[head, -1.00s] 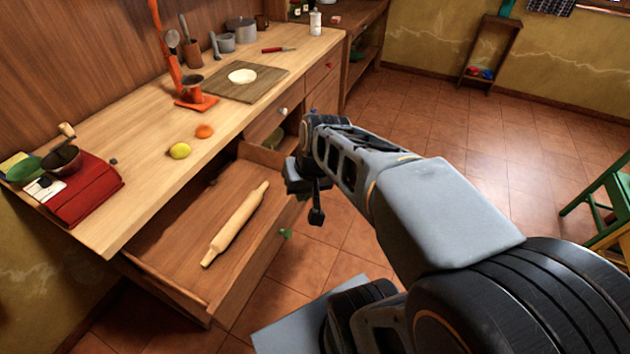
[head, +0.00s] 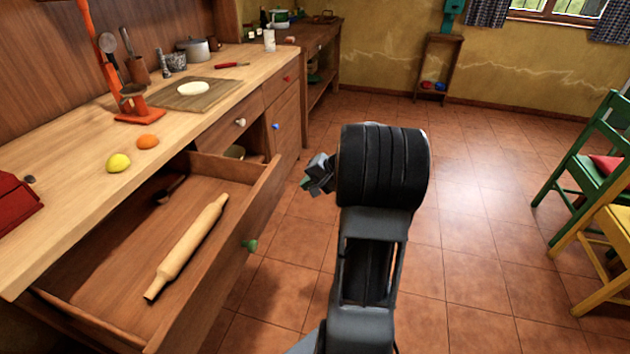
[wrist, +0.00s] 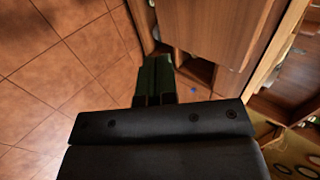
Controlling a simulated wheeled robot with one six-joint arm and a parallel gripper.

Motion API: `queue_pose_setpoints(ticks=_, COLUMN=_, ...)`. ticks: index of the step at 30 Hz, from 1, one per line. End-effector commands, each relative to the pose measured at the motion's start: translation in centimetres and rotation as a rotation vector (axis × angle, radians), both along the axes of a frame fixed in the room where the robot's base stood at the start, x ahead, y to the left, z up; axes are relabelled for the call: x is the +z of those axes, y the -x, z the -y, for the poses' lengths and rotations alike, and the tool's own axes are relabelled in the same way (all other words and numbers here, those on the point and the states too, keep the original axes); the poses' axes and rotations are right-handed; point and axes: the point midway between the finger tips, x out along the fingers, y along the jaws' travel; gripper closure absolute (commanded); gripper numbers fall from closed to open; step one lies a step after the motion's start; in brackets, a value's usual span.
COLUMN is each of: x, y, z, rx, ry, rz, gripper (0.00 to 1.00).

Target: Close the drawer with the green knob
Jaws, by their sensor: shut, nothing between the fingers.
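The drawer (head: 262,205) with the green knob (head: 250,245) is pulled far out from under the wooden counter at the left of the head view. A rolling pin (head: 187,246) and a dark-handled utensil (head: 171,190) lie in it. My gripper (head: 308,182) is in front of the counter, to the right of the drawer and apart from it, partly hidden by my arm. In the wrist view my gripper (wrist: 155,82) has its fingers together with nothing between them, above the floor beside the cabinet fronts.
The counter (head: 75,205) holds a lemon (head: 118,162), an orange (head: 147,142) and a cutting board (head: 195,95). Cabinet fronts with a white knob (head: 240,122) and a blue knob (head: 276,126) stand beyond the drawer. Green (head: 590,165) and yellow (head: 610,238) chairs stand right. The floor between is clear.

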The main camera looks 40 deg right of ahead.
Motion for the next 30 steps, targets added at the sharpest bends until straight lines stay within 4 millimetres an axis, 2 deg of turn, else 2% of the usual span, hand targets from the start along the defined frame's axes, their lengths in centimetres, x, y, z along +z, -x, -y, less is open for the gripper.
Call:
queue_pose_setpoints(ticks=1, x=-0.9, y=-0.6, z=-0.6, rx=0.004, ry=-0.003, rz=-0.002, gripper=1.00)
queue_pose_setpoints(ticks=6, x=-2.9, y=-2.3, z=-1.8, rx=0.003, ry=-0.002, rz=-0.002, gripper=1.00)
queue_pose_setpoints(ticks=15, x=-2.6, y=-4.9, z=-3.7, rx=0.002, ry=0.000, rz=-0.001, gripper=1.00)
queue_pose_setpoints(ticks=30, x=-2.6, y=-5.5, z=-4.0, rx=0.001, ry=0.000, rz=-0.001, gripper=1.00)
